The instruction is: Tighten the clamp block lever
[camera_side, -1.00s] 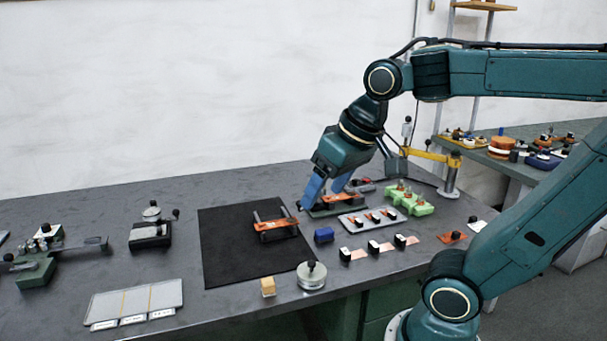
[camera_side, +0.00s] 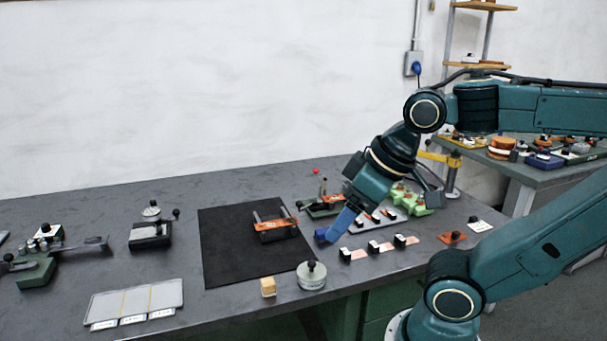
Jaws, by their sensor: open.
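My gripper (camera_side: 333,235) has its blue fingers pointing down-left, low over the bench beside a small blue block (camera_side: 320,235); I cannot tell whether they touch. One finger mostly hides the other; the jaws are open, with nothing visible held. Behind the gripper, a green-based fixture (camera_side: 318,212) has an upright post and a red knob (camera_side: 316,171); my wrist hides its right part. On the black mat (camera_side: 228,252), a dark fixture with an orange-copper piece (camera_side: 272,226) has small posts. I cannot tell which of these is the clamp block with the lever.
A round metal weight (camera_side: 311,278) and wooden cube (camera_side: 268,287) stand near the front edge. The mat's front is clear.

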